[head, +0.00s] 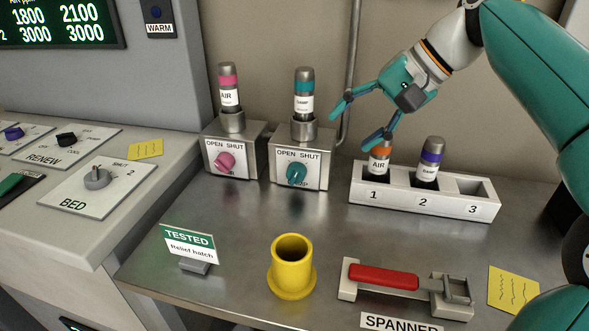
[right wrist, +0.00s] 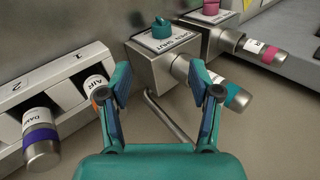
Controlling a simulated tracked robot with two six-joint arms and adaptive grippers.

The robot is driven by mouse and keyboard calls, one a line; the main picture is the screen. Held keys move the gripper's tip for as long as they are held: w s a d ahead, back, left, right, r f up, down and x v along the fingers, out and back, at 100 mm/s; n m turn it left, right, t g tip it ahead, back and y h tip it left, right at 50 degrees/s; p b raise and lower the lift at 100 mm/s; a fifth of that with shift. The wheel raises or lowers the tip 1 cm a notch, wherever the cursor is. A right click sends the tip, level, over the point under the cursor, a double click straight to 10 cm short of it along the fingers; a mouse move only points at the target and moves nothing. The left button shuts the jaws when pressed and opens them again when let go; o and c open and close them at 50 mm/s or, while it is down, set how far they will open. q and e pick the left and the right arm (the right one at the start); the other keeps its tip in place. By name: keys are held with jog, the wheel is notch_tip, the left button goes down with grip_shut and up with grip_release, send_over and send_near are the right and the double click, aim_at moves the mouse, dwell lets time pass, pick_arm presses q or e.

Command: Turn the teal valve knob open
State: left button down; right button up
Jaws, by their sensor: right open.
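The teal valve knob (head: 297,174) is on the front of a grey valve box (head: 283,146) marked OPEN on the left and SHUT on the right. I cannot tell which word it points at. It also shows at the top of the right wrist view (right wrist: 161,28). A teal-banded canister (head: 304,92) stands upright in the socket on that box. My right gripper (head: 358,122) is open and empty, up and to the right of the knob, apart from it. In the right wrist view, its open fingers (right wrist: 160,80) have nothing held between them. My left gripper is not in view.
A pink knob (head: 225,161) is on a like box to the left, with a pink-banded canister (head: 229,88). A numbered rack (head: 472,207) holds orange and purple canisters below my right gripper. A yellow cup (head: 292,265) and red-handled spanner (head: 383,277) are in front.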

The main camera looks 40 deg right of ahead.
aim_at(301, 170)
jog(key=b+x, duration=0.4)
jog(key=x, duration=1.1)
jog(key=shift+a, duration=0.15)
